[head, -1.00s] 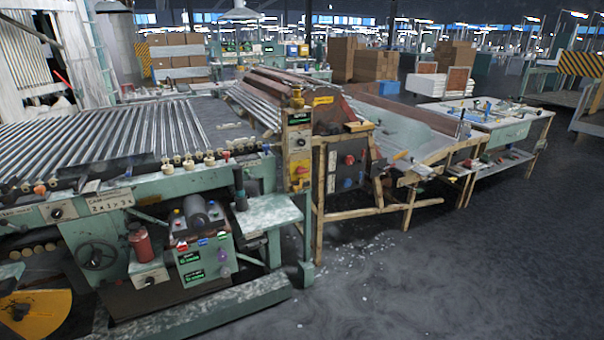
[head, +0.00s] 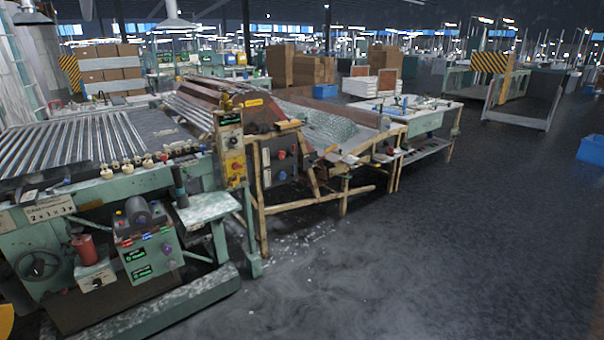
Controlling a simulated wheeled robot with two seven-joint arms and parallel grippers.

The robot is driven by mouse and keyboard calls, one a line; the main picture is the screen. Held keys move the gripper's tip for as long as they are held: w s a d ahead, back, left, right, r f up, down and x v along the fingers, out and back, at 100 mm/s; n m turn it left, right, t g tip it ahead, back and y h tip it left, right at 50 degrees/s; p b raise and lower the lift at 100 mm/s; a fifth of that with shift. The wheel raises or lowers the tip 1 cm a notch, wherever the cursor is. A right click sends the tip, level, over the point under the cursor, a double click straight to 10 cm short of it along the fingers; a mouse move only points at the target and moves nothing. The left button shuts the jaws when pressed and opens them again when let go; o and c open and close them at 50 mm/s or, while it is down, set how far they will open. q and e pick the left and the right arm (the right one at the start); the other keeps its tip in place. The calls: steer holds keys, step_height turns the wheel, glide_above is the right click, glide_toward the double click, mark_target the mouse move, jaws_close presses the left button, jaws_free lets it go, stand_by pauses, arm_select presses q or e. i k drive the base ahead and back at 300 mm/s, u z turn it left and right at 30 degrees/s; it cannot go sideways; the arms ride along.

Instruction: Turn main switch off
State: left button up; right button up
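I cannot tell which control is the main switch. A narrow upright control panel (head: 231,150) with a dark display and yellow lower part stands at the right end of the green machine (head: 60,215). A grey-green control box (head: 147,250) with several coloured buttons and green labels is mounted on the machine's front. A small white box with a dark knob (head: 96,281) sits left of it. A dark panel with red and blue knobs (head: 281,165) is on the wooden-framed machine behind. Neither of my grippers is in view.
A worktable (head: 425,118) stands farther back. Open dark floor (head: 430,250) fills the right side, with small white scraps near the wooden legs. A blue bin (head: 592,149) is at the right edge.

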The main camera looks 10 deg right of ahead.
mark_target(235, 165)
steer(key=z, duration=0.45)
steer(key=i, duration=0.45)
steer(key=z, duration=0.8)
steer(key=i, duration=2.45)
steer(key=u, duration=1.25)
steer(key=i, duration=0.6)
steer(key=u, duration=0.4)
